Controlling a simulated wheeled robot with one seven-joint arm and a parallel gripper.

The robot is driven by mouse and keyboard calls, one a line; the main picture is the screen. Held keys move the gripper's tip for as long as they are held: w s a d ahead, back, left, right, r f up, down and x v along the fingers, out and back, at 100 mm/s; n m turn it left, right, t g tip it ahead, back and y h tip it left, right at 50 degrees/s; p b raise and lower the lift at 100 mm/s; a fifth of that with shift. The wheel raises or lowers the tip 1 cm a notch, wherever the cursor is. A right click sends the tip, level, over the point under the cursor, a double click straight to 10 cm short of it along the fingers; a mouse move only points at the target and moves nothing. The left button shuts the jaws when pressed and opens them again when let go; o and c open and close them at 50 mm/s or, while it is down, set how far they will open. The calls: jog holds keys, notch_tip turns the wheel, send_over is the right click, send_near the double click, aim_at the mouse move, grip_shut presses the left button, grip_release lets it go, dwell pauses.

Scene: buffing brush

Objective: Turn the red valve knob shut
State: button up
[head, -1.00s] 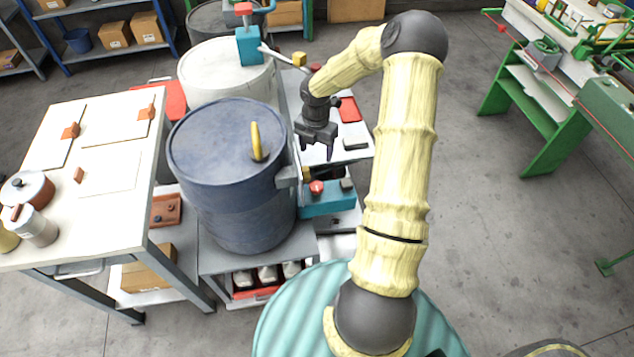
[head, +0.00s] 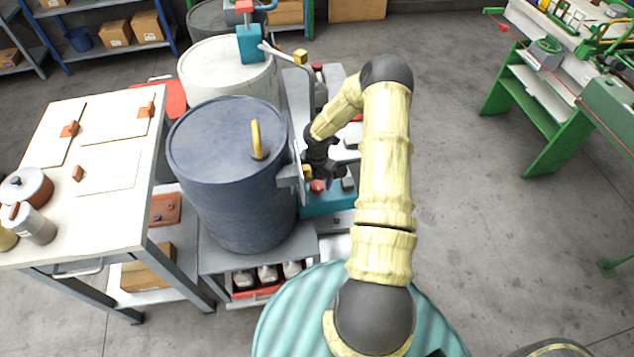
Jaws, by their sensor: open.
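A small red knob (head: 317,186) sits on top of a teal box (head: 328,202) beside the blue drum, and it looks like the valve knob. My gripper (head: 328,174) is open and empty, pointing down just above and slightly right of the red knob. Its dark fingers appear close to the knob in the picture. I cannot tell the exact height gap or whether they touch. My arm hides part of the bench to the right of the box.
A large blue drum (head: 225,190) with a yellow handle (head: 257,138) stands close on the left of my gripper. A grey bracket (head: 288,176) juts from its side. A white drum (head: 222,68) and a teal pump (head: 250,45) stand behind. The floor (head: 480,240) at right is clear.

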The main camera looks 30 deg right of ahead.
jog(key=shift+f, duration=0.9)
jog(key=c, duration=1)
jog(key=shift+o, duration=0.2)
